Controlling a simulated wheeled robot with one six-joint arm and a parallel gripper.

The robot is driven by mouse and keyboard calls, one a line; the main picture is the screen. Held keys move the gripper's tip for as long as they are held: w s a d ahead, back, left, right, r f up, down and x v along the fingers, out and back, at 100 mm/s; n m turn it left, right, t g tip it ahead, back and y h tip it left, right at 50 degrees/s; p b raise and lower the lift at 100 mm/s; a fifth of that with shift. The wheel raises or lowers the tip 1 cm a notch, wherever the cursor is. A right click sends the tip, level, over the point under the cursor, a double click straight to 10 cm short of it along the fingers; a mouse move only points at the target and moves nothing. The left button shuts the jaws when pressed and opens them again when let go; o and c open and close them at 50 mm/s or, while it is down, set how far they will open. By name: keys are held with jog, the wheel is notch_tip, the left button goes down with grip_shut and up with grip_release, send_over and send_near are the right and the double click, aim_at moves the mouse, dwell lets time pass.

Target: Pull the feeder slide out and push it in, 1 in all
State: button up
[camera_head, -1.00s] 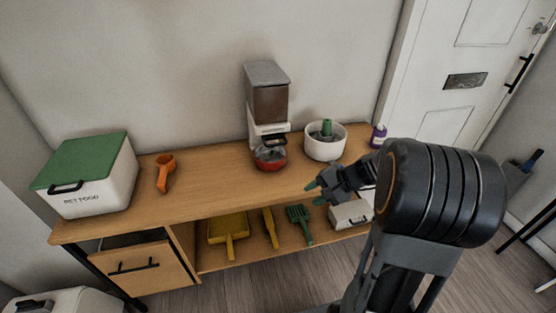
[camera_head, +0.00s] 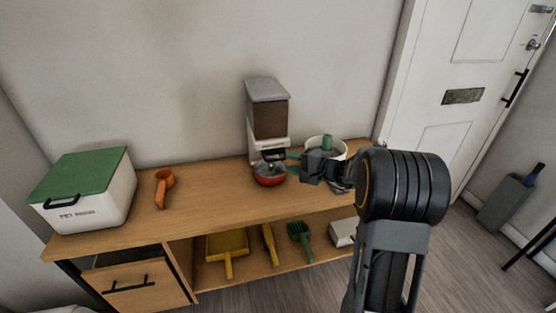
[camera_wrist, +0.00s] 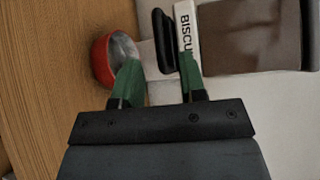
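The feeder (camera_head: 268,118) stands on the wooden bench against the wall, with a grey lid, a brown-filled hopper and a white lower part. Its black slide handle (camera_wrist: 165,40) shows in the wrist view beside a white label reading "BISCU". My gripper (camera_head: 290,163) is at the feeder's lower front right. In the wrist view its green fingers (camera_wrist: 158,62) are apart, with the handle's near end appearing between them; contact cannot be told. A red bowl (camera_head: 269,180) sits below the feeder front and shows beside the left finger in the wrist view (camera_wrist: 102,64).
A white pot (camera_head: 340,148) stands right of the feeder, partly behind my gripper. An orange scoop (camera_head: 161,192) and a white pet-food box (camera_head: 92,205) with a green lid stand at left. Tools lie on the lower shelf. The bench (camera_head: 210,189) between scoop and feeder is clear.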

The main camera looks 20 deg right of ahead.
aim_at(278, 159)
jog(key=shift+x, duration=2.9)
grip_shut()
